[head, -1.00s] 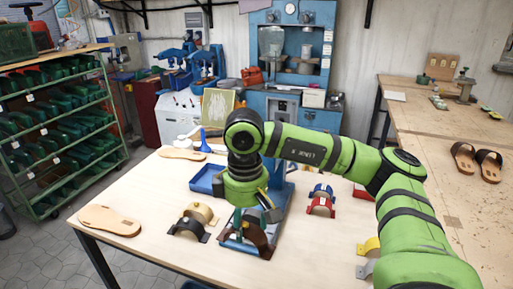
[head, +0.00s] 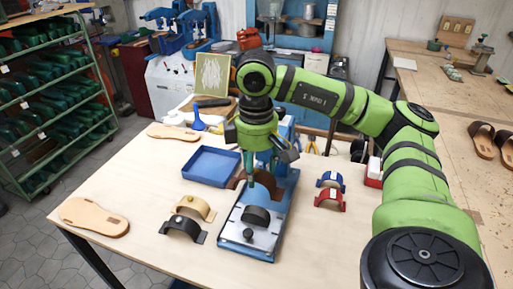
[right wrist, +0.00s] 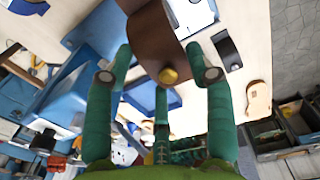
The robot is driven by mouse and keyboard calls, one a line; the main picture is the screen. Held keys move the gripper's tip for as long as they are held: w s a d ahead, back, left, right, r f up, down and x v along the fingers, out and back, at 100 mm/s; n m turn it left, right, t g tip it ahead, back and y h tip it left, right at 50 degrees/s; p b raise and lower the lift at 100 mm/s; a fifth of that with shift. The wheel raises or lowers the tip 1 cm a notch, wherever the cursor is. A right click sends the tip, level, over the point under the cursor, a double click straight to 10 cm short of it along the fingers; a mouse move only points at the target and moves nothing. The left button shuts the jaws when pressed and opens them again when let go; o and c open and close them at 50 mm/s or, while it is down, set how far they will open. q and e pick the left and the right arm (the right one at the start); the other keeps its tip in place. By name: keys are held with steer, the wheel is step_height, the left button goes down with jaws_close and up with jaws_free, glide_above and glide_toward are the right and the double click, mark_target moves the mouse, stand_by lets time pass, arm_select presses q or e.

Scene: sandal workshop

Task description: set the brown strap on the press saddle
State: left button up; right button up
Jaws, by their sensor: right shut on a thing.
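The brown strap (head: 238,181) is a curved band held by my right gripper (head: 255,180), behind the press saddle in the head view. In the right wrist view the strap (right wrist: 155,32) shows large, with a brass stud, between the green fingers of the gripper (right wrist: 160,75). The black press saddle (head: 256,216) is a bare rounded block on the pale plate of the blue press (head: 275,238). The strap appears above and apart from the saddle; its exact height is hard to tell. My left gripper is not in view.
A tan strap (head: 193,206) and a black strap (head: 184,229) lie left of the press. Blue (head: 330,180) and red (head: 329,199) straps lie right. An empty blue tray (head: 211,167) and a sole (head: 93,216) are on the table. The front table edge is clear.

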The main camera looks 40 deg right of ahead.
steer(key=b, duration=0.3)
glide_above(257, 207)
step_height(257, 207, down, 5)
steer(key=shift+r, duration=0.1)
step_height(257, 207, down, 6)
steer(key=b, duration=0.5)
steer(key=shift+w+f+b, duration=0.1)
steer(key=shift+f+b, duration=0.55)
steer(key=shift+b, duration=0.05)
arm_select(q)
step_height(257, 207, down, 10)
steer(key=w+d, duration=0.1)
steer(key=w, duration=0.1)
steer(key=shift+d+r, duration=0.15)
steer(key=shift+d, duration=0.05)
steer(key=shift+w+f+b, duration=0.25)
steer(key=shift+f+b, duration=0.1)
arm_select(e)
steer(key=shift+f, duration=0.25)
steer(key=o, duration=1)
steer(key=o, duration=0.3)
steer(key=shift+o, duration=0.2)
